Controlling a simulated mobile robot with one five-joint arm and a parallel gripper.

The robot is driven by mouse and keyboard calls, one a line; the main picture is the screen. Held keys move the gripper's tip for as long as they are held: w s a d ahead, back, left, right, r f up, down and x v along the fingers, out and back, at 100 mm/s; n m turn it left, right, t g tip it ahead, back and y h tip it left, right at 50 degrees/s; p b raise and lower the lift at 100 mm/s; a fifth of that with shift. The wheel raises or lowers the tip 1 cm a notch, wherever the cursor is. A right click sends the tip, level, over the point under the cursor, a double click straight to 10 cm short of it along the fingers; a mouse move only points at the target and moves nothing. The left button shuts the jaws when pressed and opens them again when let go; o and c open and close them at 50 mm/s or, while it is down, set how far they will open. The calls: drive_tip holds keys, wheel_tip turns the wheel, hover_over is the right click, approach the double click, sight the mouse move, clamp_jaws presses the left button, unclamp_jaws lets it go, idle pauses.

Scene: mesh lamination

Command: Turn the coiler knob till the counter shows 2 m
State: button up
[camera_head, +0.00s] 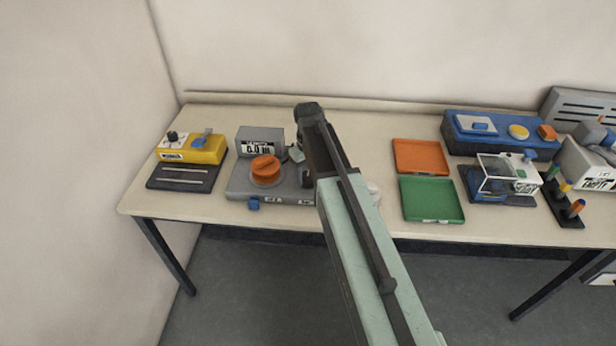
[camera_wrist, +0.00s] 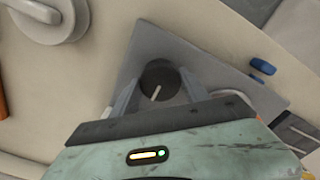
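The coiler is a grey unit (camera_head: 235,190) at the left of the table, with an orange spool (camera_head: 265,169) on top. Its counter (camera_head: 261,146) appears to read 0.0 m. The dark round knob (camera_wrist: 160,82) with a white pointer line shows in the wrist view, on the coiler's grey surface; in the head view my arm partly hides the knob (camera_head: 306,178). My gripper (camera_wrist: 160,80) has one finger on each side of the knob, close to its rim. I cannot tell whether the fingers touch it. The head view mostly hides the fingers.
A yellow device (camera_head: 205,150) stands left of the coiler. An orange tray (camera_head: 420,140) and a green tray (camera_head: 432,218) lie to the right, with a blue unit (camera_head: 460,125) and other machines beyond. A blue part (camera_head: 253,204) sits at the coiler's front edge.

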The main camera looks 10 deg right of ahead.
drive_tip(key=c, duration=0.6)
drive_tip(key=shift+c, duration=0.2)
drive_tip(key=m, duration=0.7)
drive_tip(key=shift+a+m, duration=0.1)
drive_tip(key=shift+m, duration=0.2)
drive_tip(key=m, duration=0.4)
drive_tip(key=shift+m, duration=2)
